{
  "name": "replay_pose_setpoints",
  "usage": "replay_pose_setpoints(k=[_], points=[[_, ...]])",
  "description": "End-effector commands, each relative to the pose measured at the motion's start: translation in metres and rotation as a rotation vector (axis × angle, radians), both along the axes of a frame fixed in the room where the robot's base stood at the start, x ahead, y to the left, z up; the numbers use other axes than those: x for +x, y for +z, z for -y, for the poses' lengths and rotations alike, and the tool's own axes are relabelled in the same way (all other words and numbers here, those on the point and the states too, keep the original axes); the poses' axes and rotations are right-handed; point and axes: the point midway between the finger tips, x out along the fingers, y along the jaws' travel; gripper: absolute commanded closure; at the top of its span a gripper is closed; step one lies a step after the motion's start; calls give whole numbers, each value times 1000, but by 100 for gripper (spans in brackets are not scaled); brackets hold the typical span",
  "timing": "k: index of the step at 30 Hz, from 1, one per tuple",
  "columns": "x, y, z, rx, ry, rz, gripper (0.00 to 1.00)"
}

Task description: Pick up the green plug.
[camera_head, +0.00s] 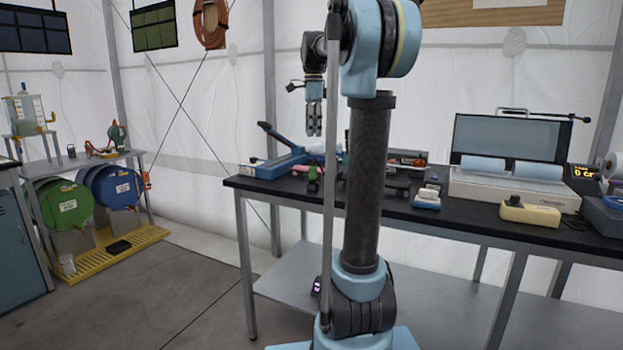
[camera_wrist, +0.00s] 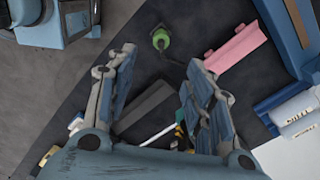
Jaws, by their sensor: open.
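The green plug (camera_wrist: 161,40) lies on the dark bench top near the upper middle of the wrist view, with a dark lead beside it. It appears as a small green and dark item (camera_head: 312,174) near the bench's front edge in the head view. My gripper (camera_head: 314,118) points down above the bench and the plug, with clear air below it. In the wrist view its two fingers (camera_wrist: 160,58) are spread wide with nothing between them, and the plug shows just beyond the fingertips.
A pink piece (camera_wrist: 236,50) lies right of the plug, near a blue device (camera_head: 285,155). A dark grey block (camera_wrist: 145,107) lies below the plug in the wrist view. A yellowish box (camera_head: 529,213) and a white unit (camera_head: 510,185) stand on the bench's right side.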

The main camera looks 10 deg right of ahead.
Motion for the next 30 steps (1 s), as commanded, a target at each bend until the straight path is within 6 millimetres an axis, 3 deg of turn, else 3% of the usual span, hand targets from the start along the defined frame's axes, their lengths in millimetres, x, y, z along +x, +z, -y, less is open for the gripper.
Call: replay_pose_setpoints(k=[18, 30], points=[[0, -102, 0, 0, 1, 0, 52], [3, -133, -1, 0, 2, 0, 52]])
